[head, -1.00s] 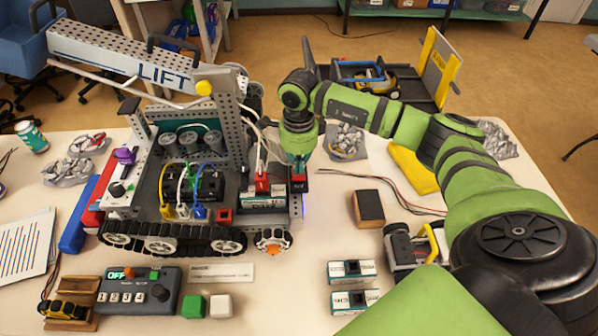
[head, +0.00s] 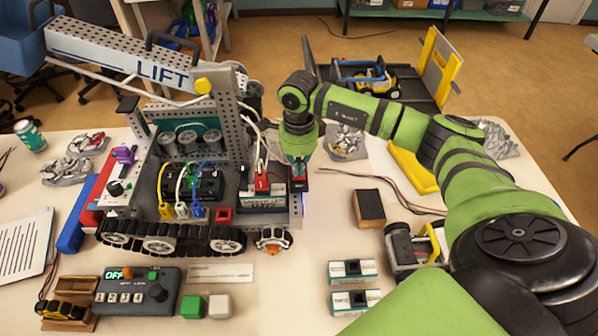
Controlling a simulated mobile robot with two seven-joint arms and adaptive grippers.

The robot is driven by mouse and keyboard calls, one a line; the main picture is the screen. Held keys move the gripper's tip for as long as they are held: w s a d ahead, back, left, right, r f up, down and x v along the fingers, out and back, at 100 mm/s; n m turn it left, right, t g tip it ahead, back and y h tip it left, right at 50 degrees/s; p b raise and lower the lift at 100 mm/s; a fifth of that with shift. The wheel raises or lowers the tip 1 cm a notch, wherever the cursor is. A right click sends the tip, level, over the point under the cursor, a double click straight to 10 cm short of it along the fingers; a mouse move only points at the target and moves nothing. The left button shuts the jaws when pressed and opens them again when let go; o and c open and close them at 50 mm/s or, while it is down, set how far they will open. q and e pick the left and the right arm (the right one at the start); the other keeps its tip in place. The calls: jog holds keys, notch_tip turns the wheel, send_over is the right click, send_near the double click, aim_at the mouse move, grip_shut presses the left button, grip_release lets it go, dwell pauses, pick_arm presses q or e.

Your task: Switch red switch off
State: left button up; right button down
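A red block that looks like the red switch (head: 299,184) sits at the right end of the tracked robot (head: 185,239), beside the battery, with a faint blue glow below it. My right gripper (head: 299,166) points down right above this block, at or very near its top. Its fingertips are small and partly hidden, so I cannot tell whether they are open, shut or touching. The switch's position cannot be read. My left gripper is not in view.
A red plug (head: 262,183) with wires sits on the battery (head: 262,198) just left of my gripper. A control box (head: 137,290) showing "OFF" lies at the front left.

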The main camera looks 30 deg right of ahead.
jog(key=shift+s+f+b, duration=0.1)
jog(key=shift+f+b, duration=0.6)
jog(key=shift+f, duration=0.05)
dwell(0.3)
jog(key=shift+r+p, duration=0.6)
jog(key=shift+r, duration=0.15)
jog(key=shift+r+p, duration=1.55)
jog(key=shift+r, duration=1.2)
